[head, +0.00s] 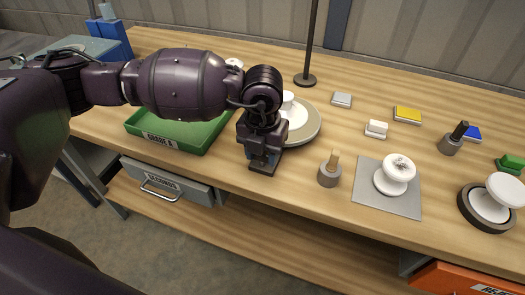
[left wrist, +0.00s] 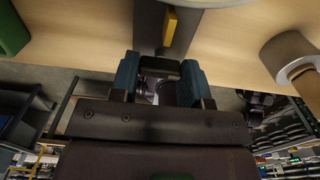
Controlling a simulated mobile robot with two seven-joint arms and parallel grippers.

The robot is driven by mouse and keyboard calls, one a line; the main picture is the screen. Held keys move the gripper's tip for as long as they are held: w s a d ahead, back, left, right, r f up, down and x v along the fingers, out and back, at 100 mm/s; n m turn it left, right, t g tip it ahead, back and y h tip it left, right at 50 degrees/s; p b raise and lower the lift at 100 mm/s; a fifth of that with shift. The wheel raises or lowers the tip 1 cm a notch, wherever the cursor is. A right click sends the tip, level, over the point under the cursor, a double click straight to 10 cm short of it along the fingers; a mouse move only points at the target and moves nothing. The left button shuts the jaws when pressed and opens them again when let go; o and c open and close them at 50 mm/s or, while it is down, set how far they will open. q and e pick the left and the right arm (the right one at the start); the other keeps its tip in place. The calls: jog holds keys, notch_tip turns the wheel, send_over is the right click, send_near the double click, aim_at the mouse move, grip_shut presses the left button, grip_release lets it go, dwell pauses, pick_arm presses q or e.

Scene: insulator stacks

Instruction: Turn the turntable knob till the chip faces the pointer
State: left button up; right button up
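The turntable (head: 309,130) is a round pale disc with a white insulator (head: 289,101) on it. My left arm hides its left part, and its rim also shows at the top of the left wrist view (left wrist: 190,3). I cannot make out the chip or the knob. A yellow piece on a grey strip (left wrist: 170,28), possibly the pointer, lies just beyond the fingers. My left gripper (head: 263,160) points down at the turntable's near side, close to the table's front edge. In the left wrist view its teal fingers (left wrist: 160,80) stand apart, with nothing clearly held.
A green tray (head: 180,138) is left of the gripper. A grey cup with a wooden peg (head: 329,175) is close on the right. Farther right are a grey mat (head: 372,202) with a white insulator and a dark ring (head: 473,217). A thin post (head: 310,45) stands behind.

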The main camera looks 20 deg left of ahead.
pick_arm(q)
jog(key=shift+c, duration=0.7)
jog(key=shift+r+n+p, duration=0.3)
jog(key=shift+n+p, duration=0.3)
jog(key=shift+p, duration=0.15)
jog(key=shift+n+p, duration=1)
jog(key=shift+n, duration=0.1)
jog(key=shift+f+n, duration=0.25)
jog(key=shift+n, duration=0.05)
